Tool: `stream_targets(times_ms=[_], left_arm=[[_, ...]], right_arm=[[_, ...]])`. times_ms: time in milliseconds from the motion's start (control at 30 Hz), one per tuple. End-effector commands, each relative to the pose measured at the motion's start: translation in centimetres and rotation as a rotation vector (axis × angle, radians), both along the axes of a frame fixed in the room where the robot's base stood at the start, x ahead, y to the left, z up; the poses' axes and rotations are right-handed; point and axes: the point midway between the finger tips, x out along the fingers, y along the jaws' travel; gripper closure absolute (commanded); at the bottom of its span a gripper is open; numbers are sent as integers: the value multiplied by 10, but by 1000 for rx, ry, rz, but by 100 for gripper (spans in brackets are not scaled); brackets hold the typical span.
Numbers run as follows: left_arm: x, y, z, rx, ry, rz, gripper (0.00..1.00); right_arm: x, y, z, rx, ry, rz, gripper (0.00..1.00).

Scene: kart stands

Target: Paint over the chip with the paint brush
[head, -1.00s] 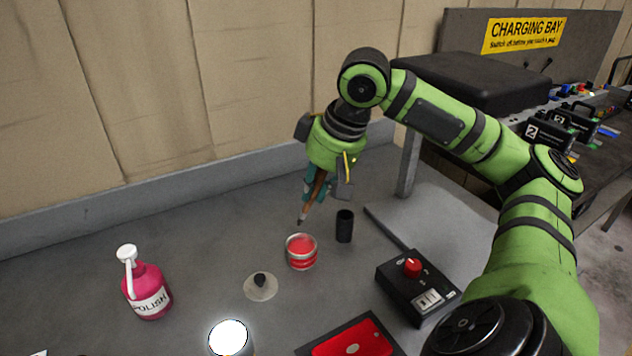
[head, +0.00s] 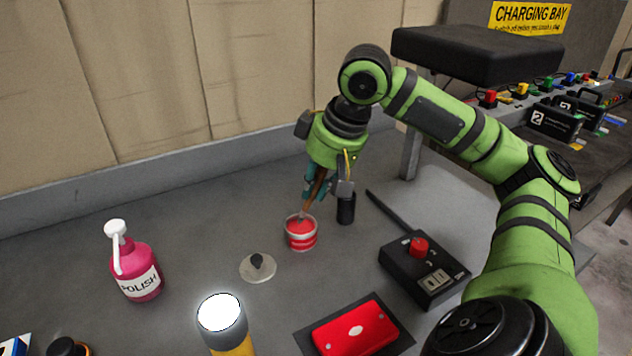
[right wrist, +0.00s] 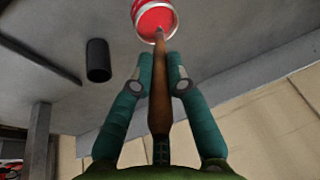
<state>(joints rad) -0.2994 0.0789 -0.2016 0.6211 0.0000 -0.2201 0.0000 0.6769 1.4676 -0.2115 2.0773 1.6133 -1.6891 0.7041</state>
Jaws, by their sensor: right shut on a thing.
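My right gripper (head: 317,190) is shut on the paint brush (right wrist: 159,85), which has a brown wooden handle. The brush points down, and its tip is in or just over the mouth of the paint tin (head: 300,241), which holds red paint. The tin also shows in the right wrist view (right wrist: 143,16), with the brush tip overlapping its opening. A red panel (head: 355,332) with a pale oval chip (head: 356,331) lies on a dark mat at the front of the bench. My left gripper is not in view.
A black cylinder (head: 346,208) stands just right of the tin. A control box (head: 424,272) with a red knob is right of the panel. A lit torch (head: 228,335), a pale disc with a black knob (head: 258,268) and a polish bottle (head: 135,272) stand to the left.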

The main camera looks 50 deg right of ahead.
Motion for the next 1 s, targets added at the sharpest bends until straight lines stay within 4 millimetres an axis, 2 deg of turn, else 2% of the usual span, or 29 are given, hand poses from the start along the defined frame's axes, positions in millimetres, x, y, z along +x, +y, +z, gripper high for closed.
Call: stream_targets(times_ms=[1000], left_arm=[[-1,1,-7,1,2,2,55]], right_arm=[[0,0,-9,0,0,0,100]])
